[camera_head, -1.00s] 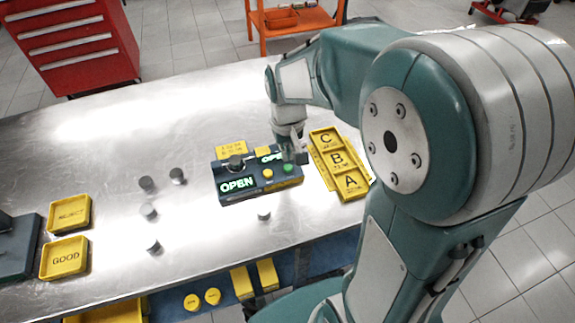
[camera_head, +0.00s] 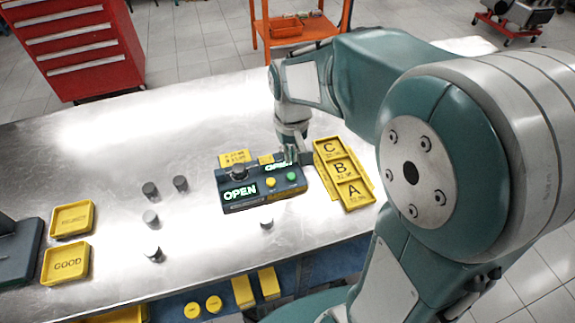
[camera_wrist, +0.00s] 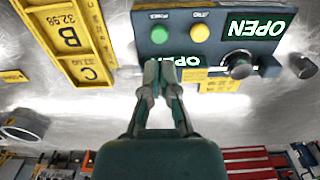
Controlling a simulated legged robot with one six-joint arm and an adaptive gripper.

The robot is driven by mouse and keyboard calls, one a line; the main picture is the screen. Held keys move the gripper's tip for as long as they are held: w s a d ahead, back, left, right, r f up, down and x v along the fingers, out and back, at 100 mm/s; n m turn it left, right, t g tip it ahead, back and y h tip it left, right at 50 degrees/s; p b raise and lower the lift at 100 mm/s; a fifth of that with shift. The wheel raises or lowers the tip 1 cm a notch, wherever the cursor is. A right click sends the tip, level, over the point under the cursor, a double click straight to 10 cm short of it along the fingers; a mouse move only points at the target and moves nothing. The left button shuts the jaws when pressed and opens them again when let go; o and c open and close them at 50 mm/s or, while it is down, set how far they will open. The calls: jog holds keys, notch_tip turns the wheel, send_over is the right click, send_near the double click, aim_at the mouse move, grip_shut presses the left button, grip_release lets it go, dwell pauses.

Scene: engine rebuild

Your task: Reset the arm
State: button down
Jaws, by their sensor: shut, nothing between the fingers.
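My gripper (camera_wrist: 163,68) is shut and empty. In the wrist view its fingertips are close together by the edge of the dark control box (camera_wrist: 199,15), near the green button (camera_wrist: 159,34). In the head view my gripper (camera_head: 290,155) is over the back right part of the control box (camera_head: 236,203), and my arm comes in from the right. The box has two lit OPEN signs, a yellow button (camera_head: 271,182), a green button (camera_head: 291,176) and a dark knob (camera_head: 238,172). I cannot tell whether the fingers touch the box.
The yellow A-B-C tray (camera_head: 345,193) lies right of the box. Several grey cylinders (camera_head: 151,218) stand on the metal table to the left. Two yellow trays (camera_head: 72,219) marked REJECT and GOOD (camera_head: 66,262) lie at far left. The table's back left is clear.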

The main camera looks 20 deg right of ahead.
jog(key=s+r+t, duration=0.5)
jog(key=s+r, duration=0.4)
jog(key=s, duration=0.5)
jog(key=shift+r+t, duration=0.15)
jog(key=shift+t, duration=0.15)
